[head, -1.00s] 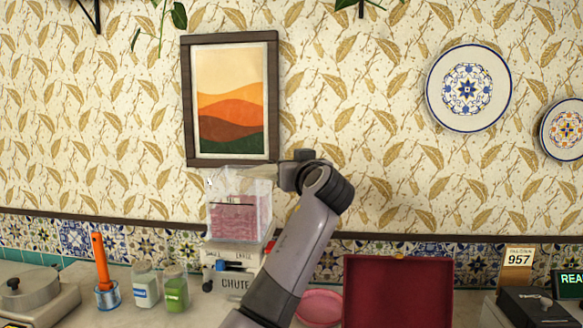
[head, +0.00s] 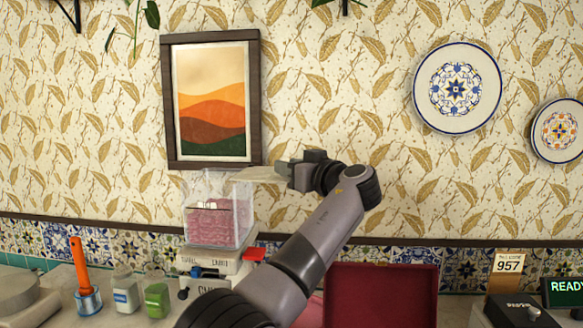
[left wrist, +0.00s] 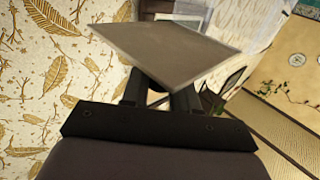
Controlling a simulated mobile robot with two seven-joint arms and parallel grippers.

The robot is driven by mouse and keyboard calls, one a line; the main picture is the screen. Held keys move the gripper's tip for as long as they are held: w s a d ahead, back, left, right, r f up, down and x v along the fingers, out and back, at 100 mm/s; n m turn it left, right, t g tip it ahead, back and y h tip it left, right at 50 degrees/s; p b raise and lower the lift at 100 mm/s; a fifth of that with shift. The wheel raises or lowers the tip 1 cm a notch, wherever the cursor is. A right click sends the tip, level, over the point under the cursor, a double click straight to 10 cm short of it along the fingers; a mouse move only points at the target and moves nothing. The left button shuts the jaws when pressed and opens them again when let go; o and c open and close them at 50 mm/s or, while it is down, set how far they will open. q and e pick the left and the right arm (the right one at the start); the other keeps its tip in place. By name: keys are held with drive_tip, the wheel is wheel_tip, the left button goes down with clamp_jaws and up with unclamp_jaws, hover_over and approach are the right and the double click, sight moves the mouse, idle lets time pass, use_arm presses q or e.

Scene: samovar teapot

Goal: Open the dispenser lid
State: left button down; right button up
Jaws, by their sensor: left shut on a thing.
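The dispenser is a clear box (head: 218,219) with pink contents, on a white base marked "CHUTE" (head: 222,266), left of centre in the head view. Its lid (head: 258,174) is a thin, pale flat panel. It sticks out to the right at the height of the box's top edge; I cannot tell whether it still touches the box. My left gripper (head: 286,173) is shut on the lid's right end. In the left wrist view the lid (left wrist: 170,50) shows as a grey-brown plate between the fingers (left wrist: 157,92). My right gripper is not in view.
Left of the dispenser stand two small jars, a white-labelled one (head: 125,291) and a green one (head: 157,298), and an orange-handled tool (head: 79,268) in a cup. A dark red open case (head: 385,295) stands to the right. The patterned wall is close behind.

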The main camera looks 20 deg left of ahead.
use_arm(q)
drive_tip(key=shift+w+r, duration=0.1)
drive_tip(key=shift+r, duration=0.1)
idle(0.4)
drive_tip(key=c, duration=0.9)
unclamp_jaws()
drive_tip(key=shift+c, duration=0.2)
drive_tip(key=shift+f, duration=0.1)
drive_tip(key=shift+d+f, duration=0.1)
drive_tip(key=shift+d, duration=0.15)
drive_tip(key=b+v, duration=0.2)
drive_tip(key=v, duration=0.4)
drive_tip(key=shift+s+d+b, duration=0.25)
drive_tip(key=shift+s+b, duration=0.1)
